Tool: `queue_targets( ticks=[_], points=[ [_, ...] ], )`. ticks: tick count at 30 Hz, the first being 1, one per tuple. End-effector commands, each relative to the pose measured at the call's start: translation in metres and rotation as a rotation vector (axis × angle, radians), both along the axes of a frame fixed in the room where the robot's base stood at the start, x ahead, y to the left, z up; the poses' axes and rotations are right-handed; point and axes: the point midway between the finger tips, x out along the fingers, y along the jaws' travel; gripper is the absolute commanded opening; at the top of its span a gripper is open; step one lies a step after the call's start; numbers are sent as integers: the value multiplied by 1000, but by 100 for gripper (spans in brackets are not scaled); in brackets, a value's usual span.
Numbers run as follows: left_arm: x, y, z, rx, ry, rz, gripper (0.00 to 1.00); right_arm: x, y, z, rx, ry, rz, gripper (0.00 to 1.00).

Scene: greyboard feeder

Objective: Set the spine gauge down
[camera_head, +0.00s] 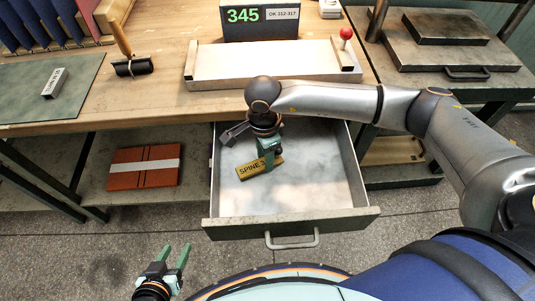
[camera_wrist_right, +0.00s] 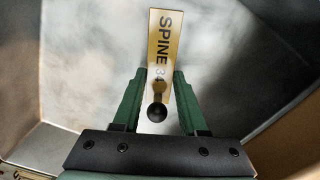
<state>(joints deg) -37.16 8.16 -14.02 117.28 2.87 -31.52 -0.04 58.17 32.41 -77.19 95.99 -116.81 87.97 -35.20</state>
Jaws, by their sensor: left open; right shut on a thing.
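The spine gauge (camera_head: 251,171) is a flat yellow-brass bar lettered "SPINE", with a small black knob. It is inside the open drawer (camera_head: 292,228). My right gripper (camera_head: 272,158) reaches down into the drawer and is shut on the gauge. In the right wrist view the gauge (camera_wrist_right: 164,45) sticks out beyond the green fingers (camera_wrist_right: 154,100), with the knob between them. I cannot tell whether the gauge touches the drawer floor. My left gripper (camera_head: 177,258) is open and empty, low over the floor at the left of the drawer.
The workbench (camera_head: 150,100) above the drawer holds a white board tray (camera_head: 275,62) with a red-knobbed post, a "345" display (camera_head: 260,20), a roller (camera_head: 132,66) and a metal block (camera_head: 54,83). A brown book (camera_head: 145,167) lies on the lower shelf. The drawer's front half is bare.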

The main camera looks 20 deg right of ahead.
Motion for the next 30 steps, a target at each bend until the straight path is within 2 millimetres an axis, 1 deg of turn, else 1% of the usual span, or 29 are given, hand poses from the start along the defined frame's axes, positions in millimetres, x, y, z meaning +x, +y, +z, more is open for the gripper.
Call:
queue_targets(
  ticks=[1,2,8,11,12,19,26,30],
  points=[
    [0,1,-3,1,-1,0,50,-1,2,-6,4,-5,4,0],
    [1,1,-3,1,-2,1,50,-2,3,-7,5,-5,5,0],
    [2,4,1,7,-7,1,50,-2,3,-6,4,-5,4,0],
    [1,4,-1,7,-7,1,50,-2,3,-8,4,-5,4,0],
    [1,4,0,6,-7,0,50,-2,2,-8,2,-4,4,45],
    [0,4,0,6,-6,1,50,-2,2,-8,2,-4,3,71],
    [0,3,-1,7,-3,0,50,-2,2,-7,2,-4,3,72],
    [-1,4,-1,7,2,1,50,-1,2,0,4,-7,4,72]
  ],
)
